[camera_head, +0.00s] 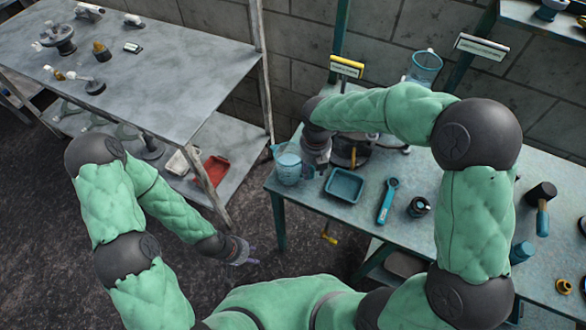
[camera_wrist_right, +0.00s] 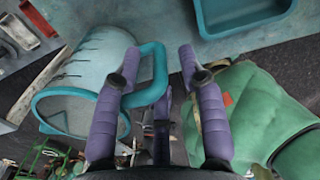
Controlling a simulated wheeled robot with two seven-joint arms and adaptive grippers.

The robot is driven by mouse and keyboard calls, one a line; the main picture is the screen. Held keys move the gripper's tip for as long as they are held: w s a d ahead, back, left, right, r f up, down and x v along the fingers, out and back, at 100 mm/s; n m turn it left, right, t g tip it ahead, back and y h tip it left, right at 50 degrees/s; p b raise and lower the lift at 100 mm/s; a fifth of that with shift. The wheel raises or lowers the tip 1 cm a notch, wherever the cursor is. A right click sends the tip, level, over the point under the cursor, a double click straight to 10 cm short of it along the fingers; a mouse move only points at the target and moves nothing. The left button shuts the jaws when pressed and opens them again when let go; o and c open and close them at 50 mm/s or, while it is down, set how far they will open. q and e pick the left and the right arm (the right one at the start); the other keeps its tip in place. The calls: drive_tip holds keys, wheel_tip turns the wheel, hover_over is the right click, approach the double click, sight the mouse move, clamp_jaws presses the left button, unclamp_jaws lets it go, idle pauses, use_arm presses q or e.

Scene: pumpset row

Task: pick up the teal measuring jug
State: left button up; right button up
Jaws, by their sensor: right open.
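The teal measuring jug (camera_head: 287,168), clear with a teal rim, stands at the left corner of the workbench. It fills the left of the right wrist view (camera_wrist_right: 85,75), with its teal handle (camera_wrist_right: 157,65) towards the fingers. My right gripper (camera_wrist_right: 160,52) is open, its purple fingers on either side of the handle; contact is not clear. In the head view my right gripper (camera_head: 307,170) is beside the jug, its fingers mostly hidden. My left gripper (camera_head: 245,260) hangs low over the floor, away from the jug; its opening is too small to judge.
A teal tray (camera_head: 345,185) sits just right of the jug, with a teal-handled tool (camera_head: 388,201) beyond it. Another clear, teal-rimmed vessel (camera_head: 425,67) stands at the back. A grey shelf unit (camera_head: 170,95) with a red tray (camera_head: 212,171) is left.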

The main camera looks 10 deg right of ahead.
drive_tip(key=shift+f, duration=0.65)
drive_tip(key=shift+c, duration=0.3)
clamp_jaws()
drive_tip(key=shift+r, duration=0.1)
drive_tip(key=shift+r, duration=0.15)
